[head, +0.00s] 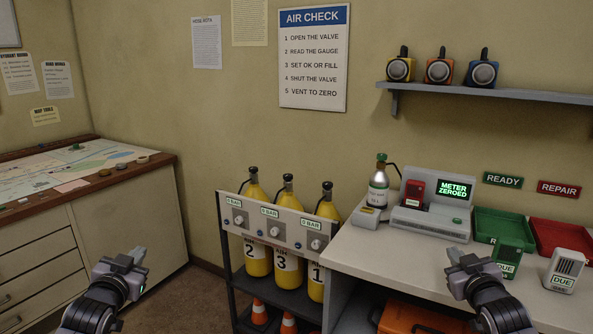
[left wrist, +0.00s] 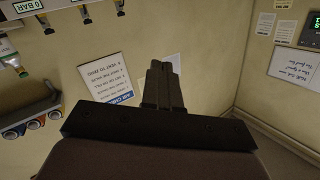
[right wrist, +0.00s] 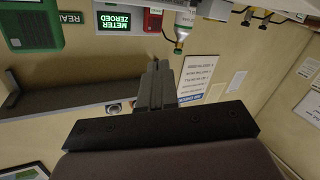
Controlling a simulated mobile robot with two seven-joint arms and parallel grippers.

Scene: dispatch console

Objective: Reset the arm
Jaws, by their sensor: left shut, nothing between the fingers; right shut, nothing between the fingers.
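My left gripper (head: 127,261) is shut and empty, low at the left of the head view, in front of the map cabinet. Its closed fingers also show in the left wrist view (left wrist: 161,85). My right gripper (head: 464,260) is shut and empty, before the front edge of the white bench. Its closed fingers also show in the right wrist view (right wrist: 157,88). Neither gripper touches anything that I can see. A grey meter console (head: 432,222) on the bench has a screen (head: 454,189) reading "METER ZEROED" and a red unit seated in it.
Yellow cylinders (head: 284,260) stand in a rack (head: 270,209) between the arms. On the bench are a green meter (head: 506,260), a white meter (head: 564,270), a green tray (head: 490,217) and a red tray (head: 548,228). A map table (head: 85,200) stands left. The air above the floor between the grippers is free.

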